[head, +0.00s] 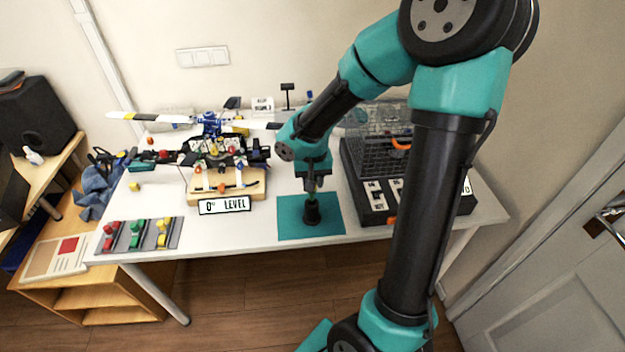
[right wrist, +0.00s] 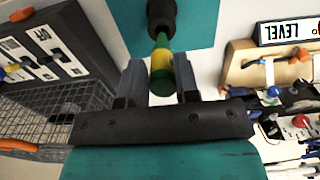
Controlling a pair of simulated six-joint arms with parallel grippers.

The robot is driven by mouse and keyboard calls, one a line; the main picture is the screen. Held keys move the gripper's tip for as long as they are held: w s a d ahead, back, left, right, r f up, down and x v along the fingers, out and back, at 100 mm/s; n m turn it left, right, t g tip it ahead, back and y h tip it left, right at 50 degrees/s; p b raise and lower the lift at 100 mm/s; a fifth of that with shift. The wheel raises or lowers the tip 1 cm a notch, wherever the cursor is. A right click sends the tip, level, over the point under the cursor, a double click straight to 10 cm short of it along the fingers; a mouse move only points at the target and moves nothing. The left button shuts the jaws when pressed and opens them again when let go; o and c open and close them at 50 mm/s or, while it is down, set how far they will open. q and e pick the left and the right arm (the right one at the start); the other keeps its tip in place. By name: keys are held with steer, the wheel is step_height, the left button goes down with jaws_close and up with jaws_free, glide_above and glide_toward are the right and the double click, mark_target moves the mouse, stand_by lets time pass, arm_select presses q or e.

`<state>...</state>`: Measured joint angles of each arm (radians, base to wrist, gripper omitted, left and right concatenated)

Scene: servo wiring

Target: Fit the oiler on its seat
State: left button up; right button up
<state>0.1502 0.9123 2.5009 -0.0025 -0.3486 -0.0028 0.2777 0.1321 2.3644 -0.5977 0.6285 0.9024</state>
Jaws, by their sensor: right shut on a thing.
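My right gripper (head: 312,190) is over the teal mat (head: 290,230), pointing down. In the right wrist view its two fingers (right wrist: 160,85) are closed on a green and yellow piece (right wrist: 161,72), which I take to be the oiler. Its far end meets a black round piece (right wrist: 161,15) over the teal mat. That black piece (head: 311,214) stands upright on the mat in the head view. I cannot tell whether it is the oiler's seat or part of the oiler, nor whether the two are joined. My left gripper is not in view.
A grey tray (head: 125,246) with red, green and yellow pieces lies at the table's front left. A wooden stand (head: 232,191) with a level sign (head: 225,205) is left of the mat. A black panel with a wire cage (head: 377,150) stands close on the right.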

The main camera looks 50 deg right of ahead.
steer(key=shift+f, duration=2.5)
stand_by(0.9)
steer(key=o, duration=1)
step_height(320, 180, up, 17)
steer(key=shift+r, duration=0.2)
stand_by(0.4)
